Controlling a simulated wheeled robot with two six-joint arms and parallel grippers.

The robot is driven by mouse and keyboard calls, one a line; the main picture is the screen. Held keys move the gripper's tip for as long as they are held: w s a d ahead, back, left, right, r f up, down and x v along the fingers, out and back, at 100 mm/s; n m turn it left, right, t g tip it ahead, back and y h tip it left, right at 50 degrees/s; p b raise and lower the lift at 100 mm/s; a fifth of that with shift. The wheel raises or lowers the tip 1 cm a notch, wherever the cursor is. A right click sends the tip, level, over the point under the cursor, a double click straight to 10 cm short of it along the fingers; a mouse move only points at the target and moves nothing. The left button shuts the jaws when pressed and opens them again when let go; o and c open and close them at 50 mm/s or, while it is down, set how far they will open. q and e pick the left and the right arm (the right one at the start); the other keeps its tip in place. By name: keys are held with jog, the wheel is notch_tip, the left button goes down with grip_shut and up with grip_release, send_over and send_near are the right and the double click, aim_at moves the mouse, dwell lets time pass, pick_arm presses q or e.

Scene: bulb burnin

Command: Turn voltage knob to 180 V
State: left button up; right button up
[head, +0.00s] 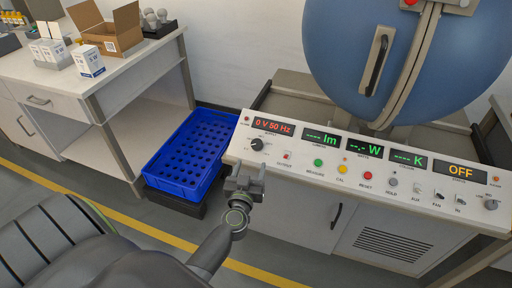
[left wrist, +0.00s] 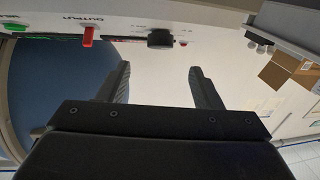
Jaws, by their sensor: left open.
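The voltage knob (head: 257,144) is a small black dial at the left end of the white control panel (head: 330,172). The display above it (head: 273,126) reads 0 V 50 Hz in red. My left gripper (head: 245,172) is just in front of the panel's left end, below the knob in the picture. In the left wrist view, the open fingers (left wrist: 159,72) have nothing between them. The knob (left wrist: 160,39) shows beyond the fingertips, between them in the picture and apart from them. My right gripper is not in view.
A red output switch (head: 287,155) and a green button (head: 318,163) sit right of the knob. A big blue sphere (head: 345,50) stands behind the panel. A blue crate (head: 190,155) is left of it. A bench with cardboard boxes (head: 108,30) is farther left.

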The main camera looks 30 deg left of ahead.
aim_at(256, 146)
pick_arm(q)
jog(key=b+x, duration=0.1)
jog(key=x, duration=0.8)
jog(key=shift+b, duration=0.35)
jog(key=shift+w, duration=0.25)
jog(key=shift+a, duration=0.1)
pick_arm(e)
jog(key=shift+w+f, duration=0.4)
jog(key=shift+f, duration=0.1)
pick_arm(q)
jog(key=c, duration=1)
